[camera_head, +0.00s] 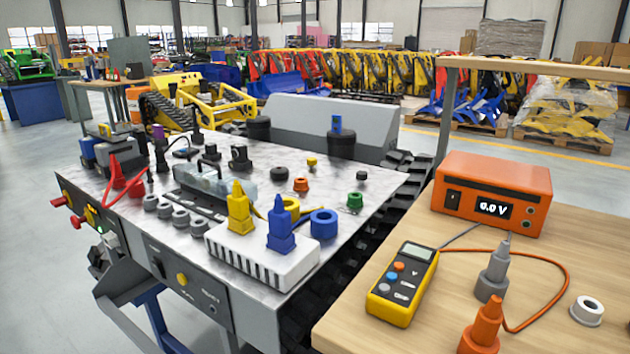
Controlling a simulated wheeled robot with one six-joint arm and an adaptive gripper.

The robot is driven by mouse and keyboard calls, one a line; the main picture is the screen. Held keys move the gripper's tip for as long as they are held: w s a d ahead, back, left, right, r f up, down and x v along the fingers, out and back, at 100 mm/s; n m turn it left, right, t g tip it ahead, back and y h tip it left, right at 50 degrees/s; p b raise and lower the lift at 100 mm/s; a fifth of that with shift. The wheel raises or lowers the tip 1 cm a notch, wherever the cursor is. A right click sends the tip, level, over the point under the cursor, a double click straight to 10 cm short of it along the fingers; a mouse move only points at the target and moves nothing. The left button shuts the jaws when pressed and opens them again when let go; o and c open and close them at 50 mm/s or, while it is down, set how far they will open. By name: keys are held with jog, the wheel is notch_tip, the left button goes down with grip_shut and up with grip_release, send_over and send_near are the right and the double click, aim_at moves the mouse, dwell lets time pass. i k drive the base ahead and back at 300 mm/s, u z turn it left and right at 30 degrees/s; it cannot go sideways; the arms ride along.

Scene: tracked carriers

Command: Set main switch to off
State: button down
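No readable label marks the main switch, so I cannot tell which control it is. The carrier's front panel (195,300) holds a black switch (157,267) and a yellow button (182,279). Further left, at the panel's corner, are red knobs (76,221) and a small lit green part (110,239). The switch positions are too small to tell. My gripper is not in view.
The carrier's metal top (130,200) bears several connectors, a white block (262,258) with yellow and blue plugs, and a red clamp (122,180). A wooden table (560,250) at right holds a yellow multimeter (403,283) and probes. Open floor (35,270) lies to the left.

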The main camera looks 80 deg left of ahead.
aim_at(57, 203)
jog(key=u, duration=4.35)
jog(key=k, duration=0.95)
jog(key=u, duration=1.35)
jog(key=i, duration=2.1)
jog(key=z, duration=0.55)
jog(key=i, duration=1.2)
jog(key=z, duration=1.05)
